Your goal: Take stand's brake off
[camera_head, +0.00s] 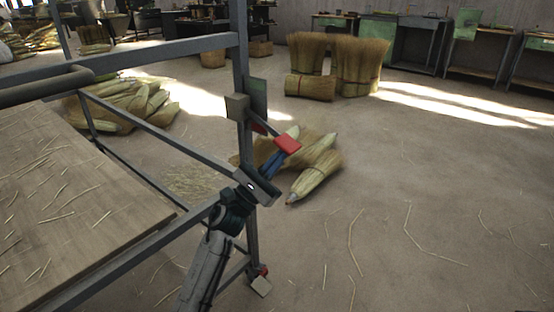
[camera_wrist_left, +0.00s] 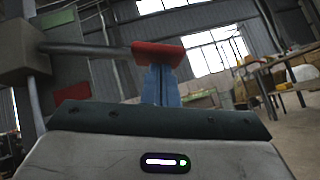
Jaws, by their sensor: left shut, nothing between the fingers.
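The stand is a grey metal frame (camera_head: 244,70) around a wooden top (camera_head: 70,200). On its right post sits a grey box (camera_head: 237,107), from which a thin lever arm reaches out to a red handle (camera_head: 288,144). In the left wrist view the red handle (camera_wrist_left: 158,53) lies straight ahead at the end of its rod. My left gripper (camera_head: 276,157), with blue fingers, is just below the handle, its tips at or very near the underside. The fingers (camera_wrist_left: 161,72) look shut with nothing between them. Whether they touch the handle is unclear. My right gripper is out of view.
A small red part (camera_head: 263,270) shows at the foot of the post. Broom bundles (camera_head: 316,172) lie on the floor behind the post, and standing bundles (camera_head: 358,62) are farther back. Benches line the back wall. The floor at right is open, with scattered straws.

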